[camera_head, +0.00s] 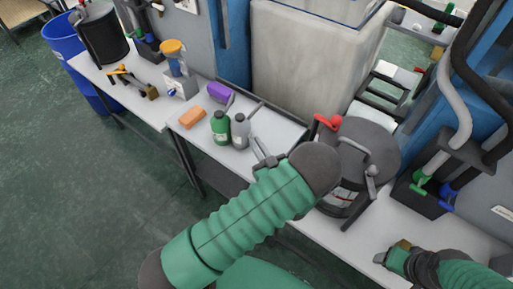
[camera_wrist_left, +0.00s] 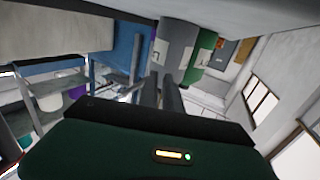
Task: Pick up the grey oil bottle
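The grey oil bottle (camera_head: 240,131) stands upright on the light bench, just right of a green bottle (camera_head: 220,127). My left gripper (camera_head: 262,150) is just right of and nearer than the grey bottle, with its two fingers apart and nothing between them. In the left wrist view the fingers (camera_wrist_left: 162,90) point toward the grey bottle (camera_wrist_left: 177,45), with the green bottle (camera_wrist_left: 203,50) beside it.
An orange block (camera_head: 191,118) and a purple item (camera_head: 220,91) lie left of and behind the bottles. A dark round pot (camera_head: 368,148) with a red handle stands right of my left gripper. A large pale box (camera_head: 300,60) stands behind. A blue bin (camera_head: 63,37) is far left.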

